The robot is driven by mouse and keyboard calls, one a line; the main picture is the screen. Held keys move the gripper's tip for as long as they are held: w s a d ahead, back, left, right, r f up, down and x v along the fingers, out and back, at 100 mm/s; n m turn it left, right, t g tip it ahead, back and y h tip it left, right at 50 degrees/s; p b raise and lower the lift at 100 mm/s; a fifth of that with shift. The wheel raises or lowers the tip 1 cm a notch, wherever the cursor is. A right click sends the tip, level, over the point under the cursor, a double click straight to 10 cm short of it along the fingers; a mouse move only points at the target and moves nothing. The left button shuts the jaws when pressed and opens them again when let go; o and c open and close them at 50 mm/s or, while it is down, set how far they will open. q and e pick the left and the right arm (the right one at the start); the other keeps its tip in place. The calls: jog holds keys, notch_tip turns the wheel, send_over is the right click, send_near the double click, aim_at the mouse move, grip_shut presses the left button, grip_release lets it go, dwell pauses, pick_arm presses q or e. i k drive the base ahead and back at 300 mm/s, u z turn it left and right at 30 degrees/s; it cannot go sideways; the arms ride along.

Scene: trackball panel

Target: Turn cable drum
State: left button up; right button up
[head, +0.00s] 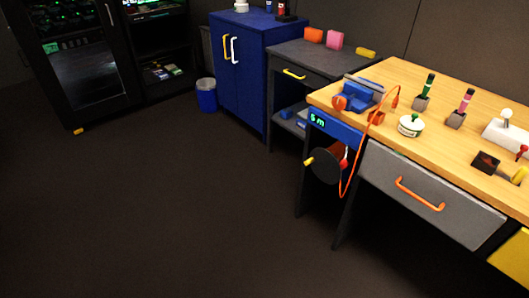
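The cable drum (327,168) is a dark round disc mounted under the left end of the wooden workbench (455,95). A short yellow handle (309,161) sticks out from its left side, and a small red part shows at its right. An orange cable (349,178) hangs in a loop beside the drum and runs up onto the benchtop. Above the drum, a blue panel (340,129) carries a green lit display that seems to read "5 m". Part of the drum is in shadow. Neither of my grippers is in view.
A blue vise (362,96), a white-and-green trackball-like device (410,126) and several joysticks stand on the benchtop. A grey drawer (430,195) with an orange handle is right of the drum. The dark floor (170,200) in front and left is clear.

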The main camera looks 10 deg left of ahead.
aim_at(325, 163)
jog(key=i, duration=1.25)
jog(key=z, duration=0.7)
